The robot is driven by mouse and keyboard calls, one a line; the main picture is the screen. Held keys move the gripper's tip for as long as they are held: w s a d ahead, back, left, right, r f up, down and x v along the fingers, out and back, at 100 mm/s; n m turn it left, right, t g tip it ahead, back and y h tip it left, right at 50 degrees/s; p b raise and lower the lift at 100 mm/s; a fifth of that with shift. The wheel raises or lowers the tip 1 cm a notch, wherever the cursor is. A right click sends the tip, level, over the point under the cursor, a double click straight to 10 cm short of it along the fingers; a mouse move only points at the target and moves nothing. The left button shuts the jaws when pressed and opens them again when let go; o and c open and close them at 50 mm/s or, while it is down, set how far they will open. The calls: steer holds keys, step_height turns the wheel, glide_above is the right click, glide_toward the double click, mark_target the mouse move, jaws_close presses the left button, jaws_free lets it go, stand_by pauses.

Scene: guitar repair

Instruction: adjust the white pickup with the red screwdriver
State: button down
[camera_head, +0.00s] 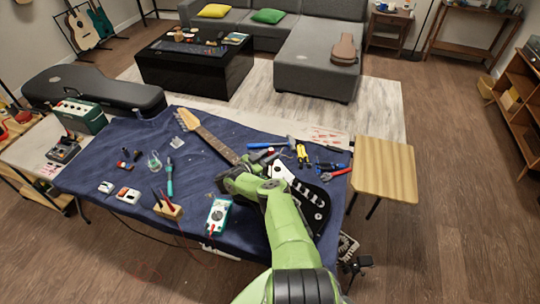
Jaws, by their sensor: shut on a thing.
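The electric guitar lies across the blue-covered table, its neck (213,141) pointing to the upper left. Its dark body with a white pickguard (311,197) shows to the right of my green arm. My gripper (229,182) is low over the table, left of the guitar body and close to the lower neck. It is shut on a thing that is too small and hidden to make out. My arm covers part of the guitar body. I cannot single out the white pickup to be adjusted or identify the red screwdriver for sure.
Yellow-handled tools (302,153), a blue hammer (268,145) and red-and-blue pliers (334,170) lie beyond the guitar. A multimeter (217,215), a soldering iron (169,178) and a small wooden holder (168,209) lie left of my arm. A wooden stool (385,168) stands right.

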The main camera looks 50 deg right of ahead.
steer(key=shift+f+b, duration=0.35)
steer(key=shift+f, duration=0.2)
